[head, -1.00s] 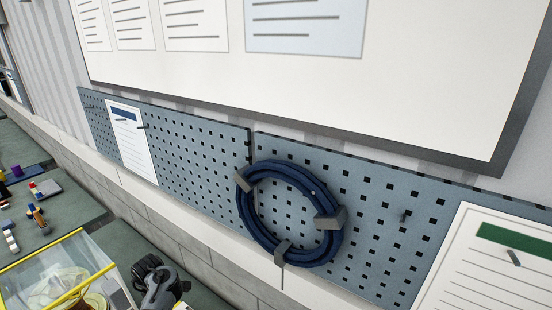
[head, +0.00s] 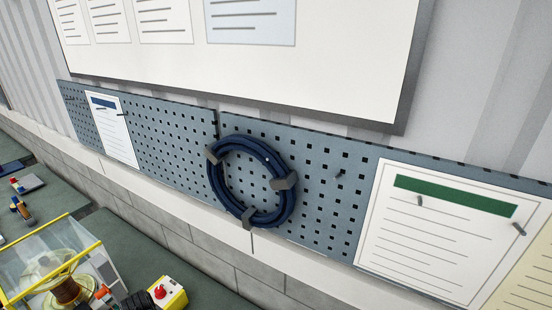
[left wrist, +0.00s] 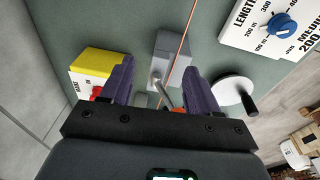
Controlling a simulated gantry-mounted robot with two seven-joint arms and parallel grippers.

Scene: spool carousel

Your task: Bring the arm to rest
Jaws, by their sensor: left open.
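My left gripper (left wrist: 157,72) shows in the left wrist view with its two dark purple fingers apart. Beyond the fingers, a grey block (left wrist: 174,62) with a small lever stands on the green bench top (left wrist: 140,30). A thin copper-coloured wire (left wrist: 184,38) runs past this block. I see nothing held between the fingers. I cannot make out either gripper for certain in the head view, and my right gripper is in neither view.
A yellow-topped box (left wrist: 97,66) with a red button is left of the fingers. A crank disc (left wrist: 233,92) and a dial panel (left wrist: 275,30) are right. The head view shows a clear, yellow-edged case (head: 45,262) and a blue cable coil (head: 285,205) on a pegboard (head: 165,140).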

